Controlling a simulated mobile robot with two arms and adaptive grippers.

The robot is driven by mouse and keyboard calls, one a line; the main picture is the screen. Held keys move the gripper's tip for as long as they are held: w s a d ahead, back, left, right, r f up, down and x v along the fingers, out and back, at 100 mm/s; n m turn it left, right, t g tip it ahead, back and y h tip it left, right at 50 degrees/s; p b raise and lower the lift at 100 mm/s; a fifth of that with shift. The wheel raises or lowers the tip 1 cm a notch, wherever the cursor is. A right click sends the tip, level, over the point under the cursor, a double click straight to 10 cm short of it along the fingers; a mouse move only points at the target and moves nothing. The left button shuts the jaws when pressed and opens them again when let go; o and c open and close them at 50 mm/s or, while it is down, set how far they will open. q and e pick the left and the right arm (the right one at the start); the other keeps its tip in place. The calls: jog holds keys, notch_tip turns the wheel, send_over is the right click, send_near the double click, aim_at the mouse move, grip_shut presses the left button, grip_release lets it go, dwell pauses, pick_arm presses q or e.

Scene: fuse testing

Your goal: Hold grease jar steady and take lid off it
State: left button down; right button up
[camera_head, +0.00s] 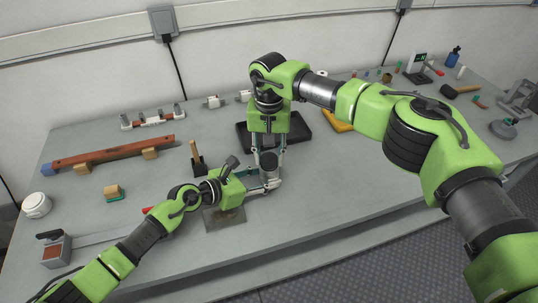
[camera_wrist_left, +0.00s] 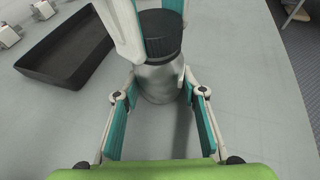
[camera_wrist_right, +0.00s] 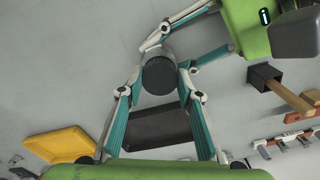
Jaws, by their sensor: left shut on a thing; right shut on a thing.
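The grease jar is a silvery jar (camera_wrist_left: 160,82) with a ribbed black lid (camera_wrist_left: 162,34). It stands upright on the table, and the lid sits on top of it. My left gripper (camera_head: 270,184) is shut on the jar body from the side, low down, with a finger on each side in the left wrist view. My right gripper (camera_head: 268,152) points down from above and is shut around the lid, which shows as a dark disc (camera_wrist_right: 159,75) between its fingers in the right wrist view.
A black tray (camera_wrist_left: 65,45) lies just behind the jar, with a yellow tray (camera_wrist_right: 60,148) beside it. A small dark holder with a wooden handle (camera_head: 197,157) stands to the left. A flat metal plate (camera_head: 225,218) lies under my left wrist.

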aim_at(269, 158)
pick_arm(q)
jog(key=shift+f, duration=0.1)
pick_arm(e)
jog(key=shift+r, duration=0.1)
jog(key=shift+r, duration=1)
jog(key=shift+r, duration=2)
pick_arm(q)
jog(key=c, duration=1.2)
grip_release()
